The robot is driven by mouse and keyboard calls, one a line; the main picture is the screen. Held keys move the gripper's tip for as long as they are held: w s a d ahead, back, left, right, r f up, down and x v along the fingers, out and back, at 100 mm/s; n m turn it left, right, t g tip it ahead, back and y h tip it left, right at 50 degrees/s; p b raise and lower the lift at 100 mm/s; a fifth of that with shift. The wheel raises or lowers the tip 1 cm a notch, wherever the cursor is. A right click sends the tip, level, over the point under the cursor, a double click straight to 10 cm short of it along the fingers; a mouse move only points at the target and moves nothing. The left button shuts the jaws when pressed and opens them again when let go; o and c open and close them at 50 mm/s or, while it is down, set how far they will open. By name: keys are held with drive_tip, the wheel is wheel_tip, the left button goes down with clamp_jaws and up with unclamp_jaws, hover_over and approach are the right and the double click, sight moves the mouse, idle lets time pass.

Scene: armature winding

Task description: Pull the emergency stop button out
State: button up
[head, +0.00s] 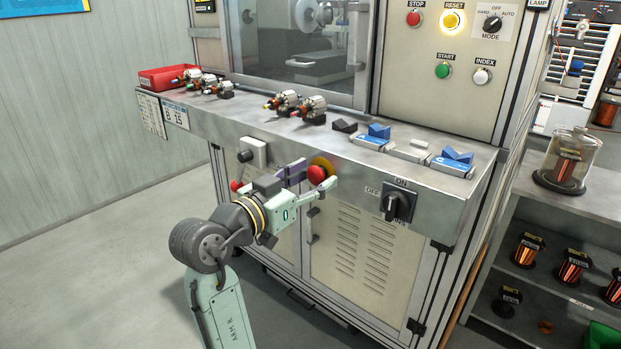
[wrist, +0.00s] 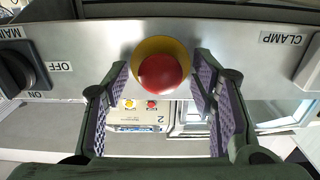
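The emergency stop button (head: 317,174) is a red mushroom head on a yellow base, on the front face of the machine's bench. In the wrist view the red button (wrist: 160,72) is near the top middle. My gripper (head: 312,182) is at the button, and its fingers with purple pads show in the wrist view (wrist: 160,75). The fingers are open, one on each side of the red head, with a gap visible on both sides. Whether the button is pressed in or out I cannot tell.
A black rotary switch (head: 398,204) marked ON and OFF is right of the button. A clamp switch (head: 253,152) is to its left. Motor armatures (head: 309,107) and blue-topped blocks (head: 378,134) stand on the bench above. A shelf with copper spools (head: 573,265) is at the right.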

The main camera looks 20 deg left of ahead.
clamp_jaws()
idle(0.4)
